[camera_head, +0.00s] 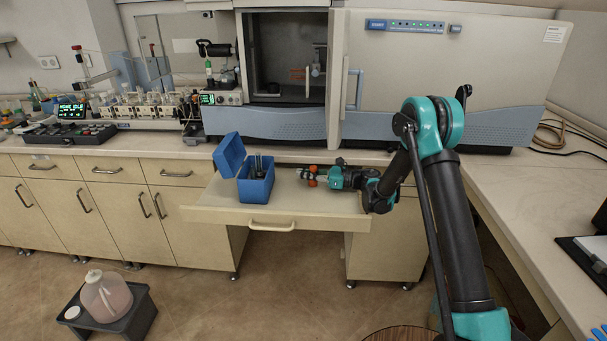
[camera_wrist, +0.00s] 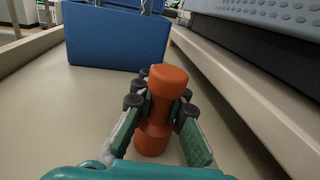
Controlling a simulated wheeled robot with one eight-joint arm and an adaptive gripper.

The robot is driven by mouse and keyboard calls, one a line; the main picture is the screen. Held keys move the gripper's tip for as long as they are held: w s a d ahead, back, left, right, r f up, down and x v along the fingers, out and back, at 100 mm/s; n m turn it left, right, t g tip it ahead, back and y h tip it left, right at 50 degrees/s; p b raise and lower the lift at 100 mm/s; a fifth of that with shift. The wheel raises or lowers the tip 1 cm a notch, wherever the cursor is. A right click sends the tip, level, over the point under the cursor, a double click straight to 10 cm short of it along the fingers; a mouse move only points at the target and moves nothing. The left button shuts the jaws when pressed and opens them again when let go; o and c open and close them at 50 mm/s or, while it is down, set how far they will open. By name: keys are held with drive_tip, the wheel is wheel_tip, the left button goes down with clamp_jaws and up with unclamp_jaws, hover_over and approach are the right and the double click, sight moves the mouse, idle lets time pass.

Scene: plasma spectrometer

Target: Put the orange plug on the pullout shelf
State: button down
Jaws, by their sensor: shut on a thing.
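The orange plug (camera_wrist: 160,105) is upright between the fingers of my gripper (camera_wrist: 160,112), which is shut on its narrow middle. In the head view the plug (camera_head: 312,175) shows at the tip of my gripper (camera_head: 316,176), over the right part of the pullout shelf (camera_head: 215,203). The shelf's pale surface (camera_wrist: 75,125) also shows in the wrist view. The plug's lower end looks at or very close to the shelf surface; I cannot tell whether it touches.
An open blue box (camera_head: 256,188) holding dark tools stands on the shelf left of the plug; it is ahead in the wrist view (camera_wrist: 115,40). The spectrometer (camera_head: 440,75) rises behind. The shelf is clear between box and plug. A jug (camera_head: 107,298) stands on a low stool.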

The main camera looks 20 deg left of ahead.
drive_tip(key=shift+s+f, duration=0.1)
drive_tip(key=shift+f, duration=0.2)
